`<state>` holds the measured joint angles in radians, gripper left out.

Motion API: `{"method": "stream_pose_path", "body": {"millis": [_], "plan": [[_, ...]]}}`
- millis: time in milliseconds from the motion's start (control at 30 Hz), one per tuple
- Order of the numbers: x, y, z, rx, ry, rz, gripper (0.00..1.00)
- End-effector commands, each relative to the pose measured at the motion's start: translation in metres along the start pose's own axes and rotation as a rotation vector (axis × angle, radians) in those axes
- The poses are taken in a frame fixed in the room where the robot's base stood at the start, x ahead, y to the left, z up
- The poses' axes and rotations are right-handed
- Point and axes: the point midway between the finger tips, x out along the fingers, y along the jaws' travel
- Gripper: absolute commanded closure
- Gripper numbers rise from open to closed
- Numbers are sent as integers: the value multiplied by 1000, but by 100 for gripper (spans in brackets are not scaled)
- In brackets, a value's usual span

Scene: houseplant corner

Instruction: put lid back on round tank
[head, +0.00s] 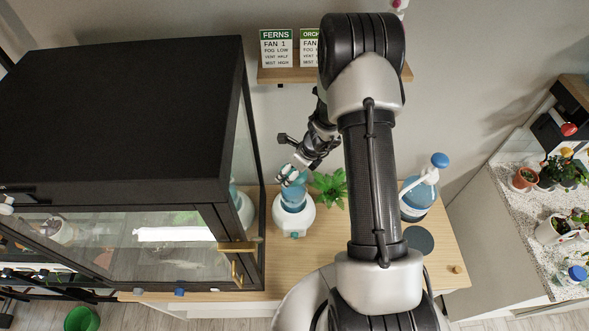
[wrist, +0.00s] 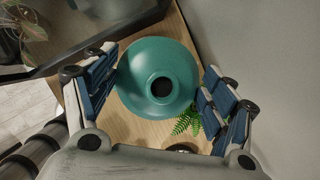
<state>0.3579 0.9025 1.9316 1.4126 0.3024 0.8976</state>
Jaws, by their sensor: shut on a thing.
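A white round humidifier base (head: 293,219) stands on the wooden bench beside the glass cabinet. My gripper (head: 291,174) is right above the tank. In the wrist view, a teal round lid (wrist: 157,107) with a dark round centre fills the space between my fingers (wrist: 160,85). The fingers are shut on it from both sides. The lid hides the tank and base in that view. I cannot tell whether the lid touches the tank's rim.
The black-framed cabinet (head: 125,110) stands close on the left. A green fern (head: 330,187) is just right of the tank. A blue jug (head: 414,203) and a dark round disc (head: 419,240) are farther right on the bench (head: 250,275). A shelf (head: 285,75) with cards is behind.

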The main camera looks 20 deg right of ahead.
Motion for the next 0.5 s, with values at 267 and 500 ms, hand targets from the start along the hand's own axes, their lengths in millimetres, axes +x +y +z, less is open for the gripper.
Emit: {"method": "stream_pose_path", "body": {"millis": [267, 500], "plan": [[27, 0, -12, 1, 0, 0, 43], [46, 0, -19, 0, 0, -1, 43]]}}
